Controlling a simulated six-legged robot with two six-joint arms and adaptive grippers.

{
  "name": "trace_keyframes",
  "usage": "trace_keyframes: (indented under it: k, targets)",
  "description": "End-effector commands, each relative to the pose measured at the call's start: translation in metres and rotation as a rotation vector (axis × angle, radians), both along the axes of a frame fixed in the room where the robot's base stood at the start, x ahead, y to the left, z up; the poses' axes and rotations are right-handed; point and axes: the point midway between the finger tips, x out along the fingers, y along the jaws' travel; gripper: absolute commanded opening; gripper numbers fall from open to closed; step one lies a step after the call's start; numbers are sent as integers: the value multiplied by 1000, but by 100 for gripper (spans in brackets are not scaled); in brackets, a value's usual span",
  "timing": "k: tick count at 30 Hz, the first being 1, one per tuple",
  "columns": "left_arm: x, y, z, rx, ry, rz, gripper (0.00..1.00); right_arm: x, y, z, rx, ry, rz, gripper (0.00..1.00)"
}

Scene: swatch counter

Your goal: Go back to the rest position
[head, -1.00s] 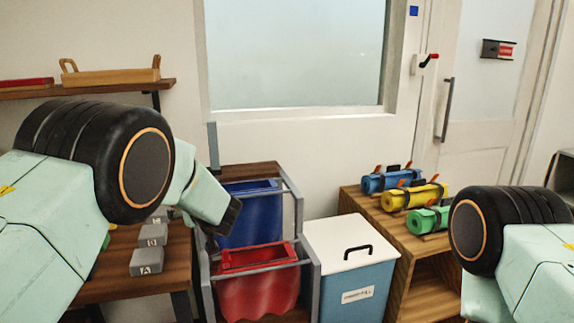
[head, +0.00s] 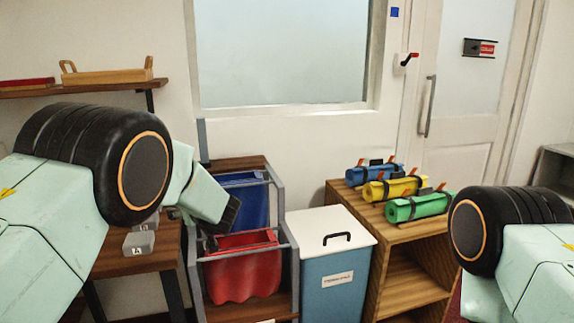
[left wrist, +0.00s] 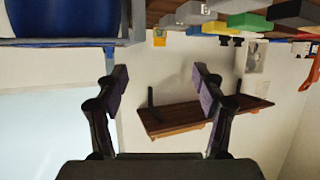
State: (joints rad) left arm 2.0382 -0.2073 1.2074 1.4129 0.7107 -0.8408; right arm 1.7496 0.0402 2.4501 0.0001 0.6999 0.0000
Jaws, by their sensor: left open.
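My left gripper (left wrist: 160,85) shows in the left wrist view with its two fingers spread apart and nothing between them. In the head view my left arm comes in from the left, and its wrist end hangs in front of the rack with the blue bag (head: 246,200) and the red bag (head: 243,268). The fingers of the left gripper are mostly hidden there. My right arm shows at the lower right of the head view, but its gripper is out of the picture.
A white-lidded blue bin (head: 333,283) stands right of the rack. A wooden shelf unit (head: 420,240) holds blue (head: 372,173), yellow (head: 395,188) and green (head: 420,207) rolls. Left is a table with grey labelled blocks (head: 139,243). A wall shelf (head: 85,90) carries a wooden tray (head: 108,76).

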Motion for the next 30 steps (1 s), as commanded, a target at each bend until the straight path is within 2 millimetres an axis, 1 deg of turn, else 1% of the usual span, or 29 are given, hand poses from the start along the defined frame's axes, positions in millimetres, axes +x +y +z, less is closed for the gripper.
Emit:
trace_keyframes:
  k: [2, 5, 8, 11, 14, 17, 18, 20, 21, 23, 24, 26, 27, 29, 30]
  targets:
    - [3, -1, 2, -30, -38, 5, 69, 0, 0, 0, 0, -1, 0, 40]
    - [-1, -1, -8, -25, -42, -19, 69, 0, 0, 0, 0, -1, 0, 40]
    - [-11, 0, -23, -13, -25, -47, 69, 0, 0, 0, 0, -1, 1, 40]
    - [-25, 2, -44, 0, 10, -83, 69, 0, 0, 0, 0, -1, 0, 40]
    - [-48, 6, -76, 10, 69, -128, 69, 0, 0, 0, 0, -1, 0, 40]
    - [-84, 9, -117, 11, 160, -185, 69, 0, 0, 0, 0, -1, 0, 40]
    - [-102, 11, -136, 6, 204, -210, 69, 0, 0, 0, 0, -1, 0, 40]
    - [-131, 11, -162, -3, 273, -250, 69, 0, 0, 0, 0, -1, 1, 40]
    - [-152, 11, -179, -14, 319, -276, 69, 0, 0, 0, 0, -1, 0, 40]
    - [-184, 10, -202, -32, 391, -312, 69, 0, 0, 0, 0, -1, 1, 40]
    - [-206, 10, -216, -47, 438, -335, 69, 0, 0, 0, 0, -1, 1, 40]
    - [-241, 7, -234, -73, 510, -370, 69, 0, 0, 0, 0, -1, 1, 40]
    - [-265, 6, -246, -92, 559, -392, 69, 0, 0, 0, 0, 0, 0, 40]
    - [-302, 3, -260, -124, 632, -423, 69, 0, 0, 0, 0, 0, 0, 40]
    - [-327, 0, -268, -147, 681, -444, 69, 0, 0, 0, 0, 0, 0, 40]
